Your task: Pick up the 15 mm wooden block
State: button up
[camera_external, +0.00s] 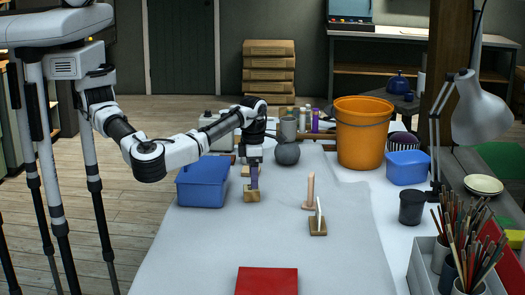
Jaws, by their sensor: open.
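My gripper (254,160) points down over the far left part of the white table. It is open. Directly below it is a small wooden block (251,195) with a notched look, resting on the table. A narrow purple-grey upright piece (254,177) shows between the gripper and this block. I cannot tell whether it stands in the block or is just in front of or behind it. Another wooden piece (246,171) partly shows just left of the gripper. No size marking is readable, so I cannot tell which piece is 15 mm.
A blue bin (202,183) stands close left of the gripper. A grey round pot (287,153) is behind right. A wooden peg (310,190) and a wooden base with a white upright piece (318,224) stand right. A red slab (266,281) lies in front. An orange bucket (362,135) stands at the back.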

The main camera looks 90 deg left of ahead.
aim_at(251, 194)
jog(key=shift+s+f+p, duration=0.1)
jog(key=shift+f+p, duration=0.8)
jog(key=shift+f, duration=1.75)
jog(key=c, duration=1.1)
jog(key=shift+r, duration=0.1)
